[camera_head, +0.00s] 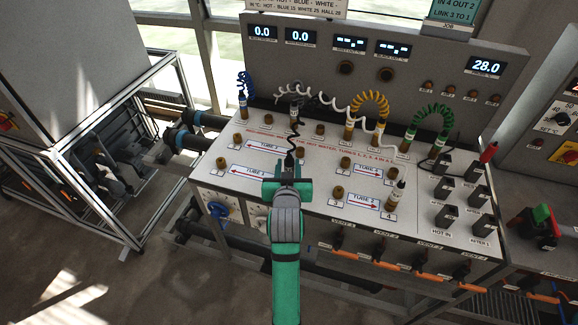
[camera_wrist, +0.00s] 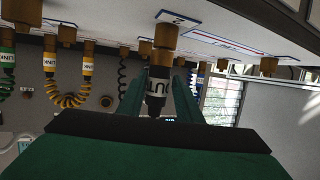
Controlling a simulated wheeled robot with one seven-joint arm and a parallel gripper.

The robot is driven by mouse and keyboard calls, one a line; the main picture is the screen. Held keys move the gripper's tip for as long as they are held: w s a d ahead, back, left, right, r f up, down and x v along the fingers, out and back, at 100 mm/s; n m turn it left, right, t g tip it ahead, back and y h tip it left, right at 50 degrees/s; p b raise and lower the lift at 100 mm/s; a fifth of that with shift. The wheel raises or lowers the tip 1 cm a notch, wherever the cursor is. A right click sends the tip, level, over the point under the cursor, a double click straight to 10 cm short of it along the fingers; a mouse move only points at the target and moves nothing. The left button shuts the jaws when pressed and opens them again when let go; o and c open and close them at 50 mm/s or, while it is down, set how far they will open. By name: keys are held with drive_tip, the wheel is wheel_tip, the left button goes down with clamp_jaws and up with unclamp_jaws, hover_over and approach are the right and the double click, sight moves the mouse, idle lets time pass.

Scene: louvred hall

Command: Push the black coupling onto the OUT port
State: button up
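The black coupling (camera_wrist: 158,92) has a white band with partly visible lettering that reads "UT". In the wrist view it stands between the two green fingers of my gripper (camera_wrist: 160,98), which look shut on it; contact is hard to see. Its end lines up with a brass port (camera_wrist: 166,37) on the panel and meets or overlaps it in the picture. I cannot tell whether it is seated. In the head view my gripper (camera_head: 289,182) hides most of the coupling and port. A black coiled hose (camera_head: 295,128) runs from the back row to my gripper.
Yellow (camera_head: 370,99) and green (camera_head: 433,113) coiled hoses arch over the back right of the panel. Several brass ports and black switches stand around. The panel's front left is clear of hoses.

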sight(289, 164)
drive_tip(key=shift+o, duration=0.9)
drive_tip(key=shift+s+r, duration=0.65)
drive_tip(key=shift+r, duration=0.3)
drive_tip(key=shift+s+r, duration=0.7)
drive_tip(key=shift+r, duration=0.2)
drive_tip(key=shift+s+r, duration=0.65)
drive_tip(key=shift+r, duration=0.3)
drive_tip(key=shift+s+a, duration=0.15)
